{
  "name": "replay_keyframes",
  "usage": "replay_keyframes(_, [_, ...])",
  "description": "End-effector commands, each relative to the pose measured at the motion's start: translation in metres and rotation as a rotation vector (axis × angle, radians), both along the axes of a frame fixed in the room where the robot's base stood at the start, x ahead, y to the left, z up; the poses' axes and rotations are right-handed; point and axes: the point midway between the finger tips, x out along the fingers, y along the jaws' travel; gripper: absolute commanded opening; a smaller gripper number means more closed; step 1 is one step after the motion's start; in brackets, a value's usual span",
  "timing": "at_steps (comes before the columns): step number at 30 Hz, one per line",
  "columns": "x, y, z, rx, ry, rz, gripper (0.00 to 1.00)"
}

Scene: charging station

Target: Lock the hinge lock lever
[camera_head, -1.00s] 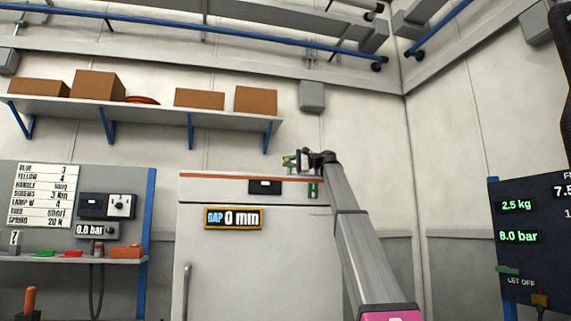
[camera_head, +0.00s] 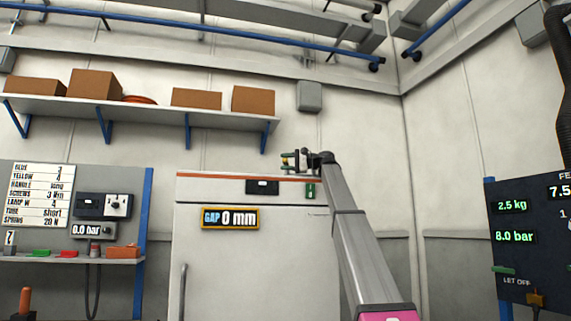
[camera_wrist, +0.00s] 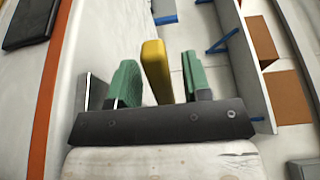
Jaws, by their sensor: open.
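The yellow lever (camera_wrist: 156,70) stands upright in the wrist view, between the two green fingertips of my gripper (camera_wrist: 160,80). My gripper is open, with a gap showing on each side of the lever. I cannot tell whether either finger touches it. The lever's lower end is hidden behind the dark gripper body. In the head view my gripper (camera_head: 291,160) is small, just above the top right of the white cabinet (camera_head: 255,270). The cabinet's display (camera_head: 230,217) reads GAP 0 mm.
An orange strip (camera_head: 225,175) and a black panel (camera_head: 262,187) mark the cabinet's top; a green tag (camera_head: 311,190) is at its right. A wall shelf (camera_head: 140,109) with boxes hangs above left. A dark readout panel (camera_head: 525,240) stands at the right.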

Motion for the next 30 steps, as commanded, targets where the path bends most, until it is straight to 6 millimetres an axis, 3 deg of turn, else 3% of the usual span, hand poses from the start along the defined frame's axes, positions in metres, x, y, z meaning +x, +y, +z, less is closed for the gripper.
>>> replay_keyframes(18, [-0.014, -0.094, 0.0, -0.001, 0.0, -0.001, 0.45])
replay_keyframes(30, [-0.016, -0.105, 0.0, 0.0, 0.0, 0.0, 0.45])
